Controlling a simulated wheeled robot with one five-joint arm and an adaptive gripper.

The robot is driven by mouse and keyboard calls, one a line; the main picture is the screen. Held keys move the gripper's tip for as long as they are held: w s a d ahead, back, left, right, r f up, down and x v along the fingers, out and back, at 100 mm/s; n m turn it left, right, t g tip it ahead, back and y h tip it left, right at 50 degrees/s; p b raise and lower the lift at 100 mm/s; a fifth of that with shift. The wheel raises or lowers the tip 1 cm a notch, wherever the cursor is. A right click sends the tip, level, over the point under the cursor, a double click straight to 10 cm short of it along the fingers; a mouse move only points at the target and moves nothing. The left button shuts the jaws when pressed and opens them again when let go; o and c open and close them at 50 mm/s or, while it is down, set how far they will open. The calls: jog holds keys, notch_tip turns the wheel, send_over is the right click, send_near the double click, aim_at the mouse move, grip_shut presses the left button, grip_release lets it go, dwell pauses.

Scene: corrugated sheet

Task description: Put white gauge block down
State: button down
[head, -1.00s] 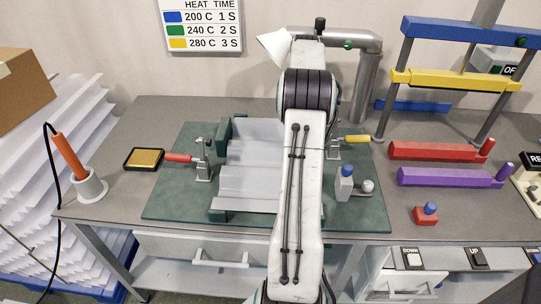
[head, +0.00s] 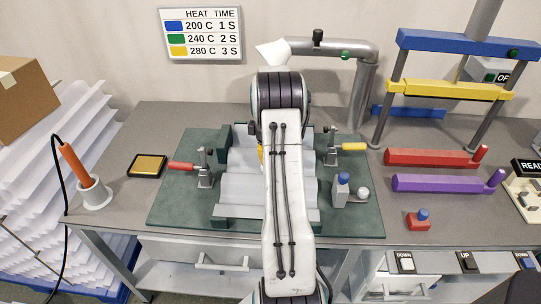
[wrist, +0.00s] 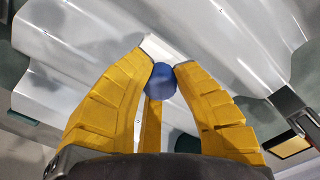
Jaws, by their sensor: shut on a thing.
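In the wrist view my gripper (wrist: 163,68) has its yellow fingers closed on the blue knob (wrist: 161,80) of the white gauge block (wrist: 165,47). The white body shows just beyond the fingertips, over the corrugated sheet (wrist: 220,35). I cannot tell whether the block touches the sheet. In the head view my arm hides the block, and only a bit of yellow finger shows at its left side. The corrugated sheet (head: 243,187) lies in the green fixture on the bench, partly behind my arm.
Toggle clamps with a red handle (head: 181,166) and a yellow handle (head: 354,147) flank the sheet. A pale block with a blue knob (head: 342,189) stands right of it, and a red block (head: 418,222) farther right. A soldering-type tool (head: 75,165) stands at left.

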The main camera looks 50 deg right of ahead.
jog(key=shift+f, duration=0.6)
jog(key=shift+f, duration=0.1)
jog(key=c, duration=1.1)
grip_release()
